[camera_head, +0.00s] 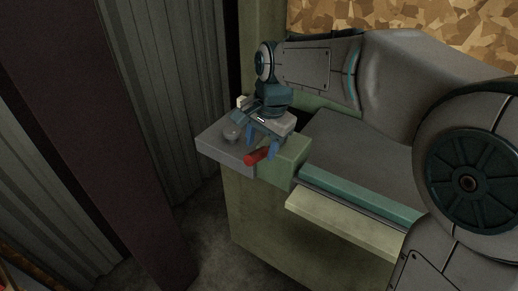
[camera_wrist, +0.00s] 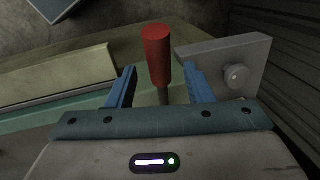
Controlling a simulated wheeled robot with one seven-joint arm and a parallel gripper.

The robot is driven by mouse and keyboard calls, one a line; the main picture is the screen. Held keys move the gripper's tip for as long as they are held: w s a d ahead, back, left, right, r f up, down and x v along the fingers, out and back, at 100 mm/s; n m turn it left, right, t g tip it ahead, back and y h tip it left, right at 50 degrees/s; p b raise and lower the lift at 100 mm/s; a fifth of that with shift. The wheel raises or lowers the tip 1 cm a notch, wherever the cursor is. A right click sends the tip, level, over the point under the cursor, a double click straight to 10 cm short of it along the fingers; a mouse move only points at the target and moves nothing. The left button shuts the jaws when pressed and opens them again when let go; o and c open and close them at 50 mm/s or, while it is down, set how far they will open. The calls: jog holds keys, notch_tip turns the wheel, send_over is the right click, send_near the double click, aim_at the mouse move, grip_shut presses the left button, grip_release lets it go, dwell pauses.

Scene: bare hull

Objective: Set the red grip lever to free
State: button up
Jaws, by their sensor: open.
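The red grip lever (camera_head: 257,156) sticks out at the front of the green block on the bench's left end. In the wrist view the red grip (camera_wrist: 157,56) stands on a grey shaft between and beyond my two blue fingers. My gripper (camera_head: 261,142) is just above and behind the lever in the head view. It also shows in the wrist view (camera_wrist: 159,85), with its jaws open and a finger on each side of the shaft. I see no clear contact. The lever's lower end is hidden by my gripper.
A grey plate (camera_head: 222,148) with a round knob (camera_head: 232,132) adjoins the lever; the plate is close to my right finger in the wrist view. A pale ledge (camera_head: 340,222) runs along the bench front. Corrugated wall panels (camera_head: 160,70) stand to the left, with open floor below.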

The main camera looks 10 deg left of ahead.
jog(key=shift+w+a+f, duration=0.1)
jog(key=shift+a+f, duration=0.1)
jog(key=shift+f, duration=0.95)
